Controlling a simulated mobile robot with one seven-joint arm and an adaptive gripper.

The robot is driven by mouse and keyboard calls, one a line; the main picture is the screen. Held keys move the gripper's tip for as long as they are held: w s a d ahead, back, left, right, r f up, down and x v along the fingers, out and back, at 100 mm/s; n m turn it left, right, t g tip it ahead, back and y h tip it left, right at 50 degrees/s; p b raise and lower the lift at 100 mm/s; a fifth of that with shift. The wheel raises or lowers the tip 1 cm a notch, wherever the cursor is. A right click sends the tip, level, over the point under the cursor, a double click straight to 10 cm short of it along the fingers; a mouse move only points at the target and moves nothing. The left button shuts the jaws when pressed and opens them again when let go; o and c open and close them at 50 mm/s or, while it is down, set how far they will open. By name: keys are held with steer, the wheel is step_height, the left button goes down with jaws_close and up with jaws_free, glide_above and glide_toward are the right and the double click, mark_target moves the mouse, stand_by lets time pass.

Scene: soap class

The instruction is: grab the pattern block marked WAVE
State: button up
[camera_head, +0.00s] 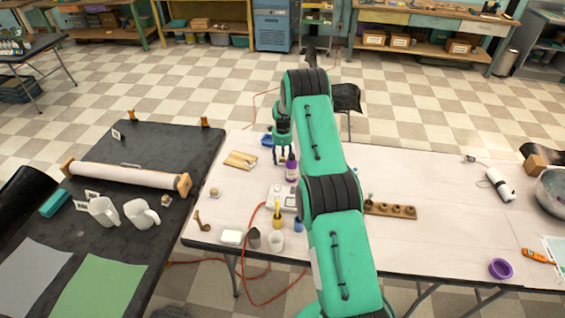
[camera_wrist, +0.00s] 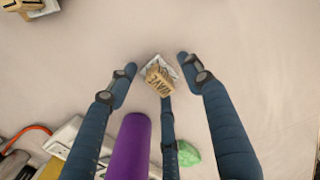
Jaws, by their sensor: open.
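The block marked WAVE (camera_wrist: 161,79) is a small tan wooden piece with dark lettering, seen in the wrist view. It sits on or against a small pale square piece on the pale tabletop. In that view it lies between the tips of my gripper (camera_wrist: 157,73), whose dark blue fingers are spread apart with nothing held. One finger's tip overlaps the block's lower edge in the picture; I cannot tell whether it touches. In the head view my gripper (camera_head: 281,155) points down over the table, and I cannot make out the block there.
A purple bottle (camera_head: 291,170) stands close to my gripper; its purple body (camera_wrist: 130,150) also shows in the wrist view. A green lump (camera_wrist: 188,154) lies nearby. A white power strip (camera_wrist: 75,140) is at lower left. A wooden board (camera_head: 238,161) lies left of my gripper.

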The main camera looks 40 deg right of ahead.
mark_target(282, 158)
stand_by(0.4)
jaws_close()
steer(key=shift+r, duration=0.1)
steer(key=shift+r+p, duration=0.4)
steer(key=shift+r, duration=4.55)
